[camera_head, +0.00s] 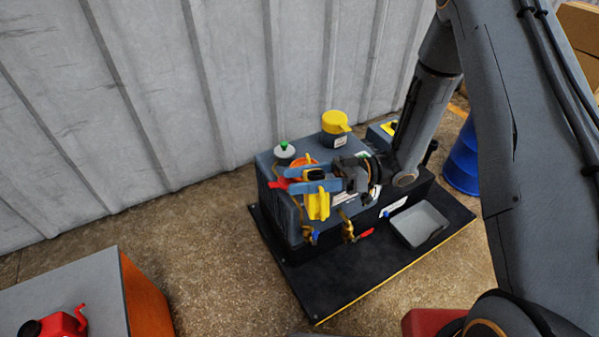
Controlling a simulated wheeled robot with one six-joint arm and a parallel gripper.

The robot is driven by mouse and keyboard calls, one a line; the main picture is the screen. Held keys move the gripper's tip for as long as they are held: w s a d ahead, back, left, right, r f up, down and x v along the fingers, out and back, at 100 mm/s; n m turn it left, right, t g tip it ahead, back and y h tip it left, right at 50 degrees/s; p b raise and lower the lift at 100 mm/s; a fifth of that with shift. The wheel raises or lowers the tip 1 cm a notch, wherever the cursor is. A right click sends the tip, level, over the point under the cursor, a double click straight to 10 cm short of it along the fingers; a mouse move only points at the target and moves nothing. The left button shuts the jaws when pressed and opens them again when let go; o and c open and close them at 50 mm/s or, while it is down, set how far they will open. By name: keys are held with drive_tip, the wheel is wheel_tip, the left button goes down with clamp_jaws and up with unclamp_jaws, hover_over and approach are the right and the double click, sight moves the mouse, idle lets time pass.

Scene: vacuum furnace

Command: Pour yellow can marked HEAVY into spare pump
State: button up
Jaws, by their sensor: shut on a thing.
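My gripper (292,178) reaches in from the right above a blue-grey pump (268,178). It is shut on a yellow can (318,204), which is partly covered by the fingers. A black round part shows at the can's top. An orange ring-shaped part (302,165) on the pump's top is partly behind the fingers. A red part (278,183) shows by the fingertips. I cannot read a HEAVY mark, and I cannot tell the can's tilt or whether liquid flows. The pump stands on a black base plate (318,291).
A yellow-capped part (335,123) and a grey cap with green knob (284,150) rise from the pump top. A grey tray (419,224) lies on the plate. A red can (62,324) stands on a grey-topped cabinet (75,285). A blue drum (462,160) stands right. A corrugated wall closes the back.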

drive_tip(key=s+d+n+p, duration=0.1)
drive_tip(key=s+n+p, duration=0.3)
drive_tip(key=s, duration=0.3)
drive_tip(key=shift+d+r+n+p, duration=0.3)
drive_tip(key=shift+d+r+p, duration=0.1)
drive_tip(key=shift+r+p, duration=0.05)
